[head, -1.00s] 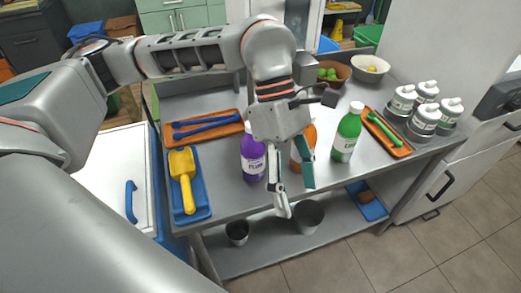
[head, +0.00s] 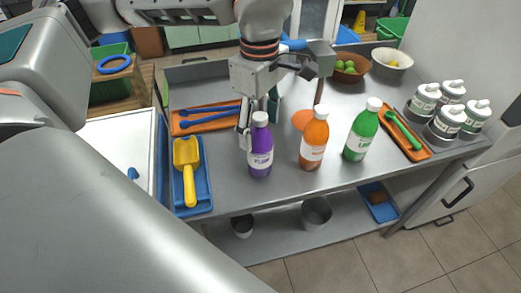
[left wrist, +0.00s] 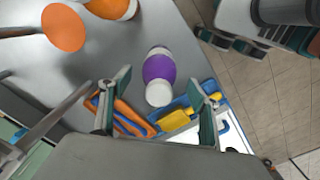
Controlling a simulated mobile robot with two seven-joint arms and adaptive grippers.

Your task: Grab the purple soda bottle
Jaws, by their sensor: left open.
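The purple bottle (head: 260,148), with a white cap and label, stands upright on the steel table, left of the orange bottle (head: 313,139) and green bottle (head: 361,131). My left gripper (head: 258,118) is open just behind the purple bottle in the head view. In the left wrist view the purple bottle (left wrist: 159,72) lies beyond and roughly between the two spread fingertips of my left gripper (left wrist: 158,100), and nothing is held. Contact with the bottle cannot be told. My right gripper is not in view.
A blue tray with a yellow scoop (head: 186,170) lies left of the bottle. An orange tray (head: 206,118) with blue tools lies behind. Several grey-and-white bottles (head: 445,108) stand at the right. The front table edge is close to the bottles.

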